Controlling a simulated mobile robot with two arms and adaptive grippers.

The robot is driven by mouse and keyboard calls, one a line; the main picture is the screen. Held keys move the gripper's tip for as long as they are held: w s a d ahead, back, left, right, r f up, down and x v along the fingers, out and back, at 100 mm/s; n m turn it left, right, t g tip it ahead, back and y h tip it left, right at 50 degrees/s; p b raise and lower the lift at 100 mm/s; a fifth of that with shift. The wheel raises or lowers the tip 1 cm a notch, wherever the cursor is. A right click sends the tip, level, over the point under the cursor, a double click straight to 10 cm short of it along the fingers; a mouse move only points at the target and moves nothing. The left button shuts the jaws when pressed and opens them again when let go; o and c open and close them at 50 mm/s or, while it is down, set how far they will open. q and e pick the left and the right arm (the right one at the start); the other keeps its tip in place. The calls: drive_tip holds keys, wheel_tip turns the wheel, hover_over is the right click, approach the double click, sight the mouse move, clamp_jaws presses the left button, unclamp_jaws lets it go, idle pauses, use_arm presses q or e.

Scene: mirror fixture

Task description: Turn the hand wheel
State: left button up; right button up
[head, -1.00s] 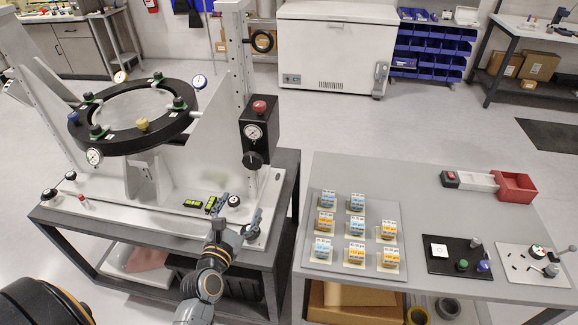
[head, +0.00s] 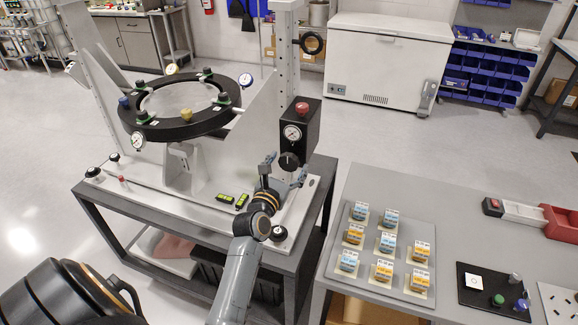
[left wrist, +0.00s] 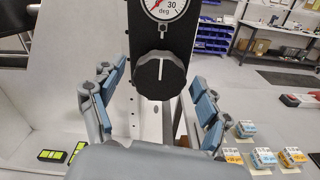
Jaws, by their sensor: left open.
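The hand wheel (head: 289,161) is a dark round knob with a white line. It sits below a dial gauge (head: 292,133) on a black box fixed to the white upright of the mirror fixture. In the left wrist view the hand wheel (left wrist: 160,75) is straight ahead with its white line vertical, and the gauge (left wrist: 166,5) is cut off above it. My left gripper (head: 284,171) is open and empty just below and in front of the wheel. Its two fingers (left wrist: 160,97) are spread to either side of the wheel, with no contact visible. My right gripper is not in view.
A red button (head: 302,109) tops the black box. The black mirror ring (head: 180,130) stands left of the upright. Yellow-green level vials (head: 233,200) lie on the fixture base. A grey table (head: 365,184) with several small boxes stands at right, across a narrow gap.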

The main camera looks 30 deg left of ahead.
use_arm(q)
drive_tip(key=shift+w+a, duration=0.2)
drive_tip(key=shift+w, duration=0.35)
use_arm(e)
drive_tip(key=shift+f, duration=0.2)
use_arm(q)
drive_tip(key=c, duration=1)
drive_tip(key=shift+c, duration=0.9)
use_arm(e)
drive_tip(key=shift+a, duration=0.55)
use_arm(q)
drive_tip(key=shift+r+m, duration=0.1)
drive_tip(key=shift+m, duration=0.3)
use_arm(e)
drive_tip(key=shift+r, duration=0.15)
